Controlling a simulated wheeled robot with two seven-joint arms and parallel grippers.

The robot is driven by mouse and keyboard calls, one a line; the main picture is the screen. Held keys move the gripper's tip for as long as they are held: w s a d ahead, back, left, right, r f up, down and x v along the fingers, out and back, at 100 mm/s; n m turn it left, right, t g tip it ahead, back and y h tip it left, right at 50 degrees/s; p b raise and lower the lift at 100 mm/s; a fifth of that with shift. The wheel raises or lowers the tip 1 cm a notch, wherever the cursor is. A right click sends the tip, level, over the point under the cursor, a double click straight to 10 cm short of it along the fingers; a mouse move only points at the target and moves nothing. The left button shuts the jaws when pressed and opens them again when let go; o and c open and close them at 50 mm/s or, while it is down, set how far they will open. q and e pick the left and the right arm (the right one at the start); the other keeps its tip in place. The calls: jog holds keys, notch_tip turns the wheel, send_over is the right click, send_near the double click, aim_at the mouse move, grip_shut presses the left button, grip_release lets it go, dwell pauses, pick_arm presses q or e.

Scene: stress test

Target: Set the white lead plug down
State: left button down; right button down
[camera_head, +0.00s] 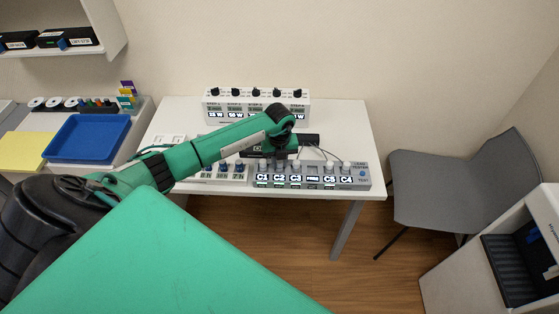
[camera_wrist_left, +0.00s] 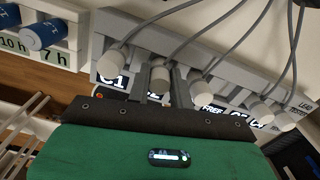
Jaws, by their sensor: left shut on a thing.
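My left gripper (camera_wrist_left: 162,84) is shut on a white lead plug (camera_wrist_left: 159,78), between the plugs beside C1 and the FREE label in the left wrist view. The plug is at the grey lead tester (camera_head: 362,181), around C2; its own label is hidden, and I cannot tell whether it is seated or just above its socket. Other white plugs stand along the tester, one by C1 (camera_wrist_left: 112,60), one to the right of my fingers (camera_wrist_left: 203,92), and others at the right end (camera_wrist_left: 285,122). In the head view my arm hides part of the row. My right gripper is not in view.
Grey cables (camera_wrist_left: 238,40) run up from the plugs close to my fingers. Blue-knobbed timers (camera_wrist_left: 40,37) stand to the left. A white box with black knobs (camera_head: 256,106) is at the table's back. A blue tray (camera_head: 88,160) is left; a grey chair (camera_head: 436,172) is right.

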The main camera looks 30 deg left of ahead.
pick_arm(q)
jog(key=c, duration=1.3)
grip_release()
jog(key=shift+f, duration=0.1)
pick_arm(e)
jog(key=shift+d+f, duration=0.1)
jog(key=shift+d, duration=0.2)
pick_arm(q)
jog(key=shift+o, duration=0.2)
jog(key=shift+r, duration=0.3)
notch_tip(320, 180, up, 12)
jog(key=b, duration=0.3)
jog(key=shift+b, duration=0.35)
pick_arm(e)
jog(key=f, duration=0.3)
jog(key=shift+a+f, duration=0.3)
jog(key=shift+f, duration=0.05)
pick_arm(q)
jog(key=shift+f, duration=0.15)
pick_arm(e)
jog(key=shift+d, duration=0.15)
